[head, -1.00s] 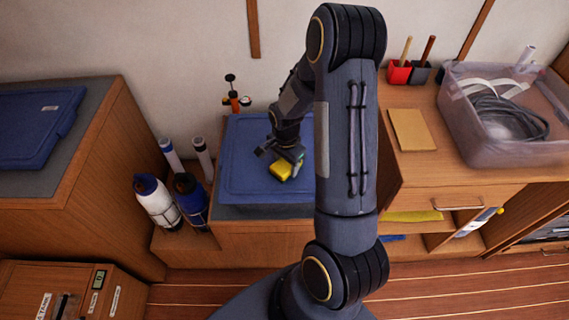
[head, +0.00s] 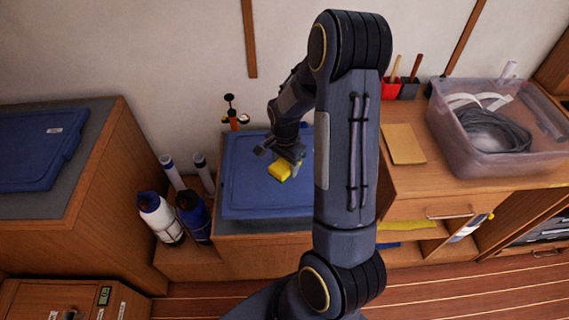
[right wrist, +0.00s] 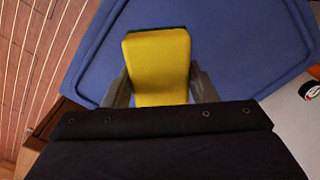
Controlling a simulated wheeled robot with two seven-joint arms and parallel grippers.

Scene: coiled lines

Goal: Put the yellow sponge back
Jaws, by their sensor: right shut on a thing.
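The yellow sponge (head: 279,171) is between the fingers of my right gripper (head: 287,163), over the blue lid (head: 240,195) of a low box in the head view. In the right wrist view the sponge (right wrist: 158,65) shows its yellow face, with a dark green edge at its far end. The right gripper's fingers (right wrist: 158,88) press on its two sides. The blue lid (right wrist: 235,50) lies beneath it; I cannot tell whether the sponge touches it. My left gripper is not in view.
A clear bin (head: 485,150) with coiled line stands on the right counter, beside a tan board (head: 403,144) and red and black holders (head: 388,88). Bottles (head: 160,217) and rolled tubes (head: 172,172) stand left of the blue lid. A small orange-and-black object (head: 233,115) is behind it.

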